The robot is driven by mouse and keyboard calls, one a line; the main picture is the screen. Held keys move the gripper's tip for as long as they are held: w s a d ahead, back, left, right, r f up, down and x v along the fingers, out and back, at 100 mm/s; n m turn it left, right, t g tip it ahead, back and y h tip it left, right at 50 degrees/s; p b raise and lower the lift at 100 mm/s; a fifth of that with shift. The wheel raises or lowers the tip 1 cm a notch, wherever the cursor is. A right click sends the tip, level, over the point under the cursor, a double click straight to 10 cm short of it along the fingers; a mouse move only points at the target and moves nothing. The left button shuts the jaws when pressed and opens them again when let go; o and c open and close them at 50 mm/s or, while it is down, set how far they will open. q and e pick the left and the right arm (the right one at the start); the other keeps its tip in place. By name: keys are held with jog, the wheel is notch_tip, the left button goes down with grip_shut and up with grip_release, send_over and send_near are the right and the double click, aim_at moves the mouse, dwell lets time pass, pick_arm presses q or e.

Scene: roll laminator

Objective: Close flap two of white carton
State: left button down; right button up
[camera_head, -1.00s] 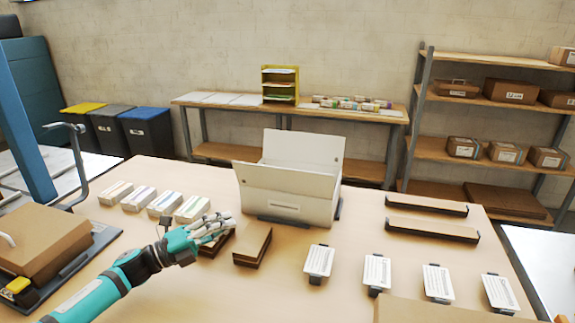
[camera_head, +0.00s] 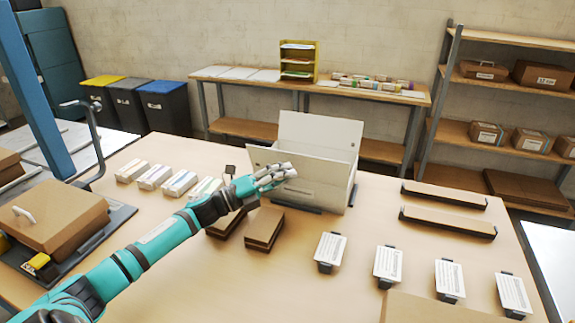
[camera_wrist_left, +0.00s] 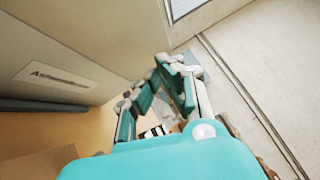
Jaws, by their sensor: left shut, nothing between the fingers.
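The white carton (camera_head: 320,195) stands open on the table in the head view. Its back flap (camera_head: 320,131) stands upright, and a flap at its left end (camera_head: 262,157) juts outward. My left gripper (camera_head: 287,172) is shut and empty. It is at the carton's front left corner and hides part of it; I cannot tell whether it touches. In the left wrist view, my left gripper (camera_wrist_left: 170,75) is close beside the carton's labelled wall (camera_wrist_left: 65,50), with a pale panel to its right. My right gripper is not in view.
Small brown boxes (camera_head: 264,229) lie in front of the carton. White packs (camera_head: 155,177) stand to its left. Labelled cards (camera_head: 388,263) lie at front right, and two long brown trays (camera_head: 447,222) at right. A brown case (camera_head: 55,220) is at left.

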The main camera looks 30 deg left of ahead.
pick_arm(q)
jog(key=shift+w+a+r, duration=0.15)
jog(key=shift+w, duration=0.3)
jog(key=shift+w+a+r, duration=0.1)
jog(key=shift+w+r, duration=0.05)
jog(key=shift+w, duration=0.3)
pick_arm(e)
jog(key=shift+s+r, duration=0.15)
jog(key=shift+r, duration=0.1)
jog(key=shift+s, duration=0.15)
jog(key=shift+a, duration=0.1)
